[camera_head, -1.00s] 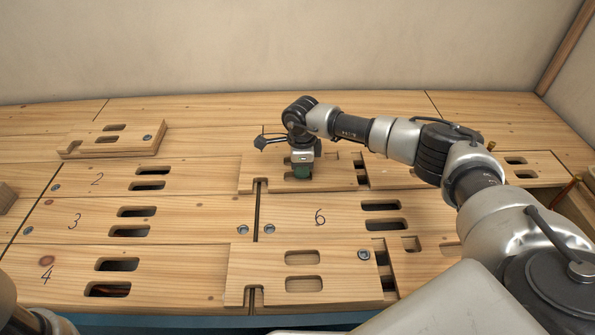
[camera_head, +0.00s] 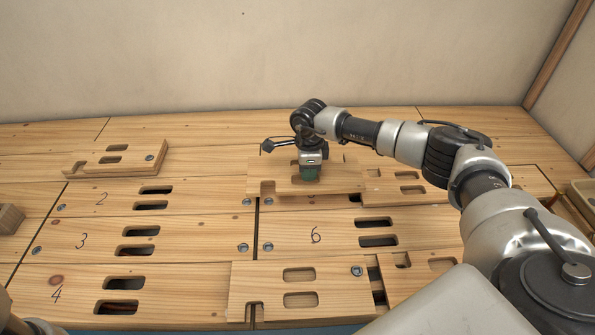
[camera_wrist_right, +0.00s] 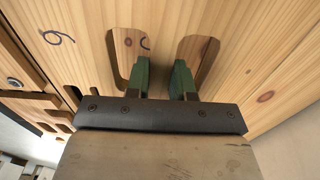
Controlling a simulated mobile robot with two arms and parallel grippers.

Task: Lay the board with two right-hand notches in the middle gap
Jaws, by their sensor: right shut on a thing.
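My right gripper (camera_head: 310,176) is shut on a pale wooden board (camera_head: 345,180), holding it near the back middle of the work surface. The board shows a notch in its lower left edge and a cut in its upper right edge. In the right wrist view, the green fingers (camera_wrist_right: 160,80) reach into two long slots in the board (camera_wrist_right: 230,85) and close on the strip between them. A second notched board (camera_head: 250,285) lies at the front middle, with two slots and a screw. I cannot clearly make out the middle gap; the held board covers part of that area.
Slotted planks marked 2, 3, 4 (camera_head: 75,290) lie at left and one marked 6 (camera_head: 340,232) at right. A loose slotted board (camera_head: 85,165) lies at the back left. A notched board (camera_head: 425,285) lies at the front right, partly behind my arm.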

